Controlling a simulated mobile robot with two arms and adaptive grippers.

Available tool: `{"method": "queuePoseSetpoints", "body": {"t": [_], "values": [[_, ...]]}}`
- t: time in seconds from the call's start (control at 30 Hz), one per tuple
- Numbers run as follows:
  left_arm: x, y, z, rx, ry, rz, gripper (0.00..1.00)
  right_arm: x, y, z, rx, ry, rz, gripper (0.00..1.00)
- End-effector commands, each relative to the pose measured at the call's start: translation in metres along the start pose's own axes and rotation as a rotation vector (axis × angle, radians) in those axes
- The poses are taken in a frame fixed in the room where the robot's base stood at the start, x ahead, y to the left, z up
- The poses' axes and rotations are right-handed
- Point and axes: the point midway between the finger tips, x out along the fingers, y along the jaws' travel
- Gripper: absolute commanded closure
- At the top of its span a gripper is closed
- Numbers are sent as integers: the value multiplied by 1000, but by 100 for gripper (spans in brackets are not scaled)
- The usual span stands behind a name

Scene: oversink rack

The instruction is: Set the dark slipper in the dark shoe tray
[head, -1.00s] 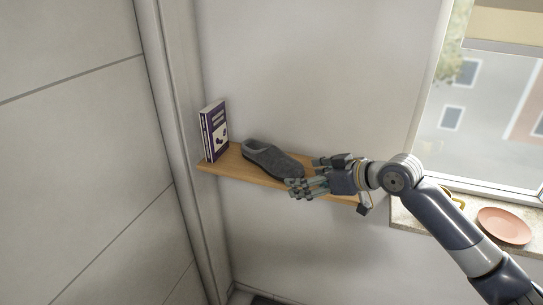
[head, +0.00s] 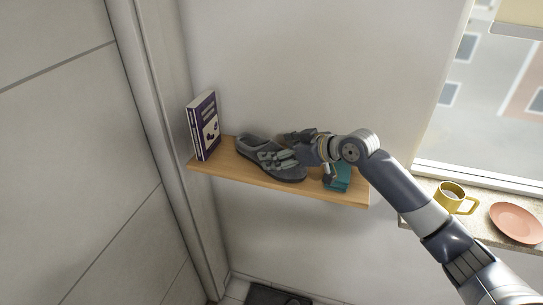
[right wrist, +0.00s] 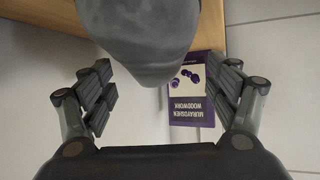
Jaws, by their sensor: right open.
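The dark slipper (head: 251,145) is grey and lies on the wooden shelf (head: 232,168), its toe toward the right. In the right wrist view its rounded end (right wrist: 138,40) shows at the top, between the spread fingers. My right gripper (head: 279,150) is open at the slipper's right part, with fingers on either side; I cannot tell whether they touch it. A dark mat-like shape (head: 262,295), likely the dark shoe tray, lies on the floor below, cut off by the bottom edge. My left gripper is not in view.
A purple and white book (head: 205,127) stands at the shelf's left end. A teal object (head: 342,178) sits on the right part, partly behind my wrist. A yellow mug (head: 450,197) and a pink plate (head: 516,222) stand on the windowsill at the right. A wall backs the shelf.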

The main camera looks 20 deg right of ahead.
Motion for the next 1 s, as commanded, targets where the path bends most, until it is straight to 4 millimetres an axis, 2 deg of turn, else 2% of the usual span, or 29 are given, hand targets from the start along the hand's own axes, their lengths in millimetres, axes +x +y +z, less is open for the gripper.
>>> {"method": "queuePoseSetpoints", "body": {"t": [0.13,0.37,0.47,0.7,0.77,0.93,1.0], "values": [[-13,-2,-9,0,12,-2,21,14,2,-3,4,-1,-2,19],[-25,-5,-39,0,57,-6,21,42,5,-1,2,0,-1,19],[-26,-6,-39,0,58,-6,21,48,5,0,1,0,0,19],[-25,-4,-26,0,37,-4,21,50,5,1,-1,0,1,19],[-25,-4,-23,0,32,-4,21,50,5,1,-1,0,1,30],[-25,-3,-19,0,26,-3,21,50,5,1,0,0,1,68],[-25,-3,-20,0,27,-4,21,50,5,1,0,-1,1,70]]}}
